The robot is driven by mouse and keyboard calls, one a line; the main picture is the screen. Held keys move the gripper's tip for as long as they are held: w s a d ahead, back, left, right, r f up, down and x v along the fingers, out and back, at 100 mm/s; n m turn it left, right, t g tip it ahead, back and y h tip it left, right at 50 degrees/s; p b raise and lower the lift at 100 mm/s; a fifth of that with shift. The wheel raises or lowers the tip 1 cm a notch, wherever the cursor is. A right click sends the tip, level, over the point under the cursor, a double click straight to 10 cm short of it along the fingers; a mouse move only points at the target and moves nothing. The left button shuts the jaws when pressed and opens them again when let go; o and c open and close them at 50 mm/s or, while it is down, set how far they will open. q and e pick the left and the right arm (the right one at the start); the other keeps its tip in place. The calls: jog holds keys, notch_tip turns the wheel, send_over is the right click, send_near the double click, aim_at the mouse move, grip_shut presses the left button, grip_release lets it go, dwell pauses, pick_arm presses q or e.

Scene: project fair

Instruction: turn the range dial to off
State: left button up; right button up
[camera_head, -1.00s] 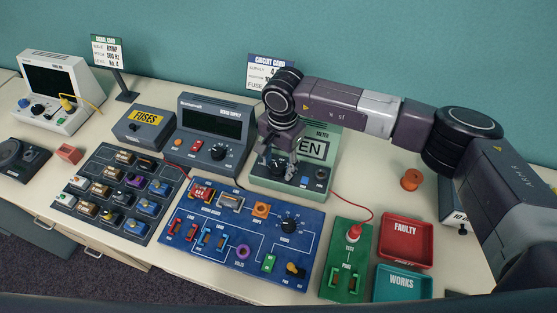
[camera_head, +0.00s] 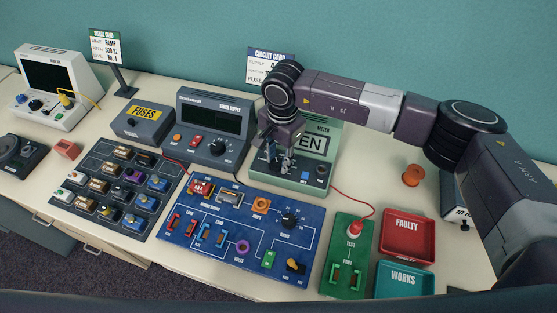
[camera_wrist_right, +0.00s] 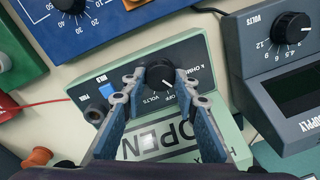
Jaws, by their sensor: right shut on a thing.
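The green meter (camera_head: 317,185) stands at the back of the table, right of the bench supply, and its display reads OPEN, partly covered by my arm. My right gripper (camera_head: 278,165) reaches down over its front panel. In the right wrist view, the black range dial (camera_wrist_right: 162,76) sits on the dark panel, with a white pointer line and OFF and VOLTS printed beside it. The fingertips of my right gripper (camera_wrist_right: 160,82) are on either side of the dial, shut on it. In the head view the gripper hides most of the dial. My left gripper is not in view.
The bench supply (camera_head: 213,122) with its own dial stands left of the meter. The blue circuit board (camera_head: 205,256) lies in front, with a green test board (camera_head: 345,262), a red tray (camera_head: 408,238) and a teal tray (camera_head: 403,281) to its right. An orange spool (camera_head: 413,175) stands behind the trays.

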aim_at(279, 165)
jog(key=m+b, duration=0.1)
jog(key=b, duration=0.1)
jog(key=m+b, duration=0.3)
jog(key=b, duration=0.1)
jog(key=shift+f, duration=0.25)
jog(key=shift+r+m+b, duration=0.25)
jog(key=shift+m+b, duration=0.85)
jog(key=shift+m, duration=0.1)
jog(key=o, duration=1.2)
jog(key=shift+s, duration=0.1)
jog(key=shift+c, duration=0.2)
jog(key=shift+r, duration=0.25)
notch_tip(279, 165, up, 12)
jog(key=shift+s+f, duration=0.25)
jog(key=shift+s, duration=0.05)
